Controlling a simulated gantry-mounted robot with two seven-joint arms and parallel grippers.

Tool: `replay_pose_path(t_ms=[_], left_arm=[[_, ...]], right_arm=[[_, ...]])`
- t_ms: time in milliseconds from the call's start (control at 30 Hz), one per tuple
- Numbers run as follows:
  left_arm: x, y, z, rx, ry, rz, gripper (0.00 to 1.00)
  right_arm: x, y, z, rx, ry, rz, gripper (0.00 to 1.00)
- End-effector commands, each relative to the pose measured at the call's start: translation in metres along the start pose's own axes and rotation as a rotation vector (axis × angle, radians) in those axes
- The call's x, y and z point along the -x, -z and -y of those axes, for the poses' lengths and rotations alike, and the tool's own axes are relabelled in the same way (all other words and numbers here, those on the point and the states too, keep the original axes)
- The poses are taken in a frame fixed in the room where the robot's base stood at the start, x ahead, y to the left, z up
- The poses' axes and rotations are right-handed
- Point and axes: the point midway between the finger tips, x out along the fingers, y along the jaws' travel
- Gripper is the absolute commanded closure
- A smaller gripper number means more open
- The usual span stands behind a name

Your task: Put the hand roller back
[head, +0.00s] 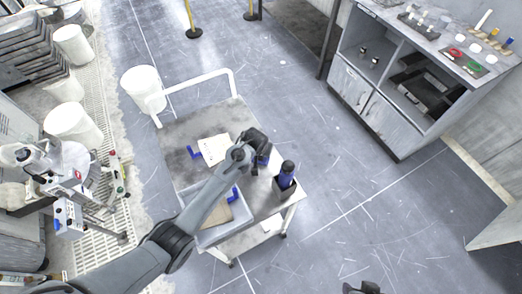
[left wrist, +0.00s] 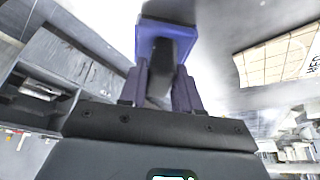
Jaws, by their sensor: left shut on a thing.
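My left gripper (head: 262,150) is over the right part of the cart top, beside the dark box. In the left wrist view its two purple fingers (left wrist: 167,92) are shut on the hand roller (left wrist: 158,30), which shows as a blue-purple end with a dark part between the fingers. In the head view the arm and gripper mostly hide the roller. A dark open box (head: 286,190) stands at the cart's right edge with a blue, dark-topped bottle-like thing (head: 287,174) upright in it. My right gripper (head: 362,288) shows only as a dark piece at the bottom edge.
The grey cart (head: 185,135) has a white handle (head: 200,79), a paper sheet (head: 214,149) and blue corner pieces (head: 194,153). A light-blue tray (head: 212,236) lies under my arm. A grey cabinet (head: 390,120) stands at right, and polishing machines (head: 70,160) at left.

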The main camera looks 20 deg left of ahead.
Motion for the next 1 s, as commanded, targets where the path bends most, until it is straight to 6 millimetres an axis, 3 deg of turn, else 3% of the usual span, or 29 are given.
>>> replay_pose_path(t_ms=[367, 400, 533, 1000], left_arm=[[-0.011, -0.008, 0.000, -0.002, 0.002, 0.010, 1.00], [-0.013, -0.010, 0.000, -0.003, 0.002, 0.014, 0.65], [-0.012, -0.010, 0.000, -0.003, 0.002, 0.013, 0.45], [-0.010, -0.007, -0.001, -0.003, 0.000, 0.006, 0.42]], right_arm=[[-0.002, -0.001, -0.001, 0.006, -0.004, 0.001, 0.54], [-0.002, -0.001, -0.001, 0.006, -0.004, 0.001, 0.54], [-0.002, -0.001, -0.001, 0.005, -0.004, 0.001, 0.54], [-0.002, -0.001, 0.001, -0.004, 0.003, 0.000, 0.54]])
